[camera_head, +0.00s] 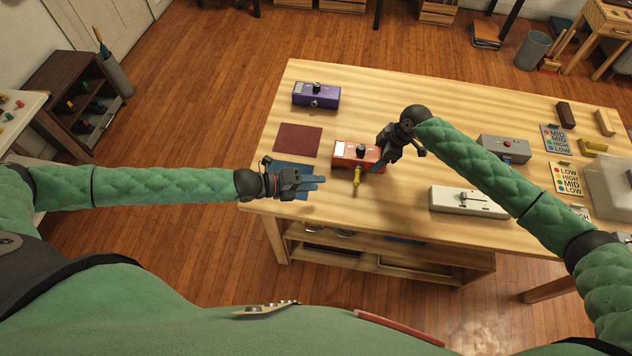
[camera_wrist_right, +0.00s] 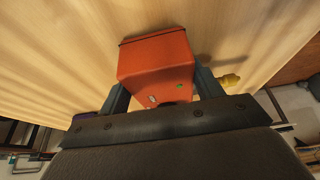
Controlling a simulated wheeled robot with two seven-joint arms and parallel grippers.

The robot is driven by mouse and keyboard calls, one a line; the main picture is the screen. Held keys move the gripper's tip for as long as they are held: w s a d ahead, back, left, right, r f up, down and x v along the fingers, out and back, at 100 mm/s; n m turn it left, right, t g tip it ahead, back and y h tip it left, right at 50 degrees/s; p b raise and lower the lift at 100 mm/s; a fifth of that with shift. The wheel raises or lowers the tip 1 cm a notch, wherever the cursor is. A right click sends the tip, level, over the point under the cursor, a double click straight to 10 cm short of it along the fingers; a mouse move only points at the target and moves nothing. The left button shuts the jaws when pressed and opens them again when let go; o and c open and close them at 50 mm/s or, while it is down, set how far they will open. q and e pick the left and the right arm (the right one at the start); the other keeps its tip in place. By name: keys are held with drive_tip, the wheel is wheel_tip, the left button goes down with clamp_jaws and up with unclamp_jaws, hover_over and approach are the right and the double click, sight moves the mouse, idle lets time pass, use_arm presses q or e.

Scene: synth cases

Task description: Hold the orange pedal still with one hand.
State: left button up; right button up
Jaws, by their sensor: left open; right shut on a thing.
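The orange pedal (camera_head: 352,150) stands on the wooden table (camera_head: 400,95), with a dark knob and a pale label on top. My right gripper (camera_head: 381,158) is shut on it from the right side. In the right wrist view the orange pedal (camera_wrist_right: 157,62) sits between the two fingers of the right gripper (camera_wrist_right: 162,88). My left gripper (camera_head: 313,184) is open and empty at the table's front left edge, left of the pedal and apart from it. A yellow-handled thing (camera_head: 356,178) is just in front of the pedal; whether it touches the pedal is unclear.
A purple pedal (camera_head: 316,97) and a dark red mat (camera_head: 298,140) lie behind and left. A white slider box (camera_head: 466,202), a grey pedal (camera_head: 502,149) and label cards (camera_head: 566,179) are at right. The back middle of the table is clear.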

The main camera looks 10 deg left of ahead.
idle(0.3)
drive_tip(key=o, duration=1.2)
drive_tip(key=shift+c, duration=0.2)
drive_tip(key=shift+r, duration=0.1)
drive_tip(key=v, duration=1.1)
drive_tip(key=shift+d+r, duration=0.25)
drive_tip(key=shift+r, duration=0.1)
use_arm(q)
wheel_tip(320, 180, up, 7)
drive_tip(key=p, duration=0.7)
drive_tip(key=shift+r, duration=0.2)
use_arm(e)
wheel_tip(320, 180, up, 10)
